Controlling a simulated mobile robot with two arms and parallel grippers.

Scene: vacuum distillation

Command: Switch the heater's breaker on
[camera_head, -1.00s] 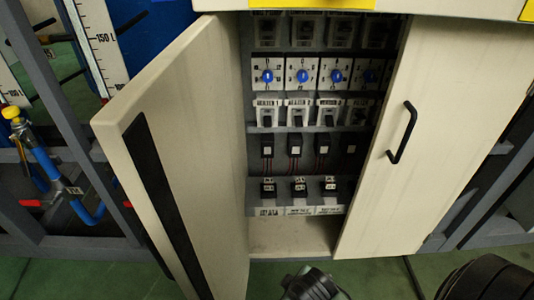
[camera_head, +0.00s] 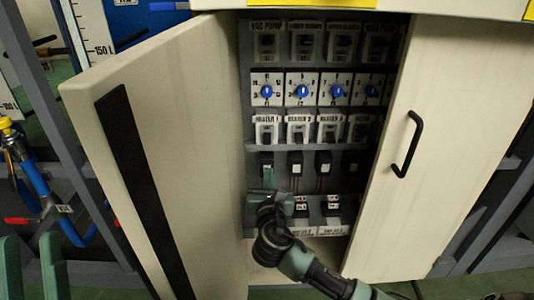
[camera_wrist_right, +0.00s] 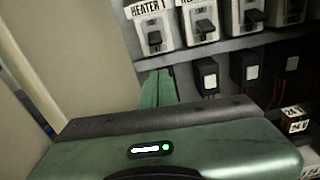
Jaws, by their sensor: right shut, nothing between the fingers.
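Inside the open cabinet is a row of white breakers with dark levers. The left one, the HEATER 1 breaker (camera_head: 267,130), also shows in the right wrist view (camera_wrist_right: 153,32). To its right is the HEATER 2 breaker (camera_head: 299,130). Their levers look alike, and I cannot tell on from off. My right gripper (camera_head: 268,176) is shut and empty inside the cabinet, below the HEATER 1 breaker. In the right wrist view its fingertips (camera_wrist_right: 158,76) point up just under that breaker, apart from it. My left gripper (camera_head: 32,262) is open and empty at the lower left, outside the cabinet.
The left cabinet door (camera_head: 170,130) stands open close to my right gripper; the right panel (camera_head: 430,140) has a black handle (camera_head: 408,145). Blue knobs (camera_head: 303,91) sit above the breakers. Black relays (camera_head: 295,165) with red wires sit on the row below. Blue pipework (camera_head: 38,180) is at left.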

